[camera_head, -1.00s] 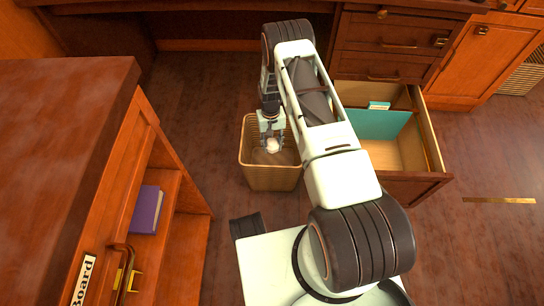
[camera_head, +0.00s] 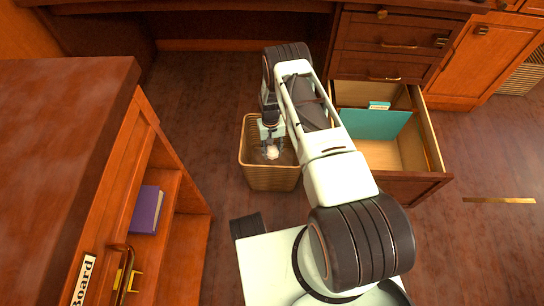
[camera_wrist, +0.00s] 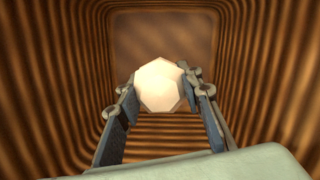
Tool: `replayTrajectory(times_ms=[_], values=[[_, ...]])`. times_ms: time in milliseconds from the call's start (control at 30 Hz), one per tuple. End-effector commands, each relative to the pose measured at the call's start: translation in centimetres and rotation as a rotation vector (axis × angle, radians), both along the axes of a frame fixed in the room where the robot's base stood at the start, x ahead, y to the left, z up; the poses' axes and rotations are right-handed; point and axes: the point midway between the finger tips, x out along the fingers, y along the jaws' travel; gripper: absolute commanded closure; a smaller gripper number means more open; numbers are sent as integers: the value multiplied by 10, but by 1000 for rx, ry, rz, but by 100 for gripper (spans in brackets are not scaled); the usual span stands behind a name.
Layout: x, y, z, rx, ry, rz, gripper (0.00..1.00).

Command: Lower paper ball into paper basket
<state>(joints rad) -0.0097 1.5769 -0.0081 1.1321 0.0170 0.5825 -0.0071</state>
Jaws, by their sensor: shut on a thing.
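The paper ball (camera_head: 271,153) is small, white and faceted. My gripper (camera_head: 271,147) is shut on it, and the ball sits within the mouth of the paper basket (camera_head: 270,179) in the head view. The basket is tan, ribbed and open at the top, and it stands upright on the floor. In the wrist view the ball (camera_wrist: 158,85) is between the two fingers of my gripper (camera_wrist: 160,95). The ribbed inner walls of the basket (camera_wrist: 62,80) surround them, with the basket's floor beyond the ball.
An open drawer (camera_head: 432,135) with a teal folder (camera_head: 375,124) stands right of the basket. A wooden shelf unit (camera_head: 185,200) with a purple book (camera_head: 146,209) is at the left. A desk is behind. Bare floor (camera_head: 205,100) lies left of the basket.

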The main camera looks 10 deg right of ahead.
Motion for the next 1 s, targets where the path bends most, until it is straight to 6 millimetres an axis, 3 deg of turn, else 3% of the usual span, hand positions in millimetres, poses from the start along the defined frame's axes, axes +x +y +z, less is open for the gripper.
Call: replayTrajectory(times_ms=[1000], values=[[0, 0, -50, 0, 0, 0, 76]])
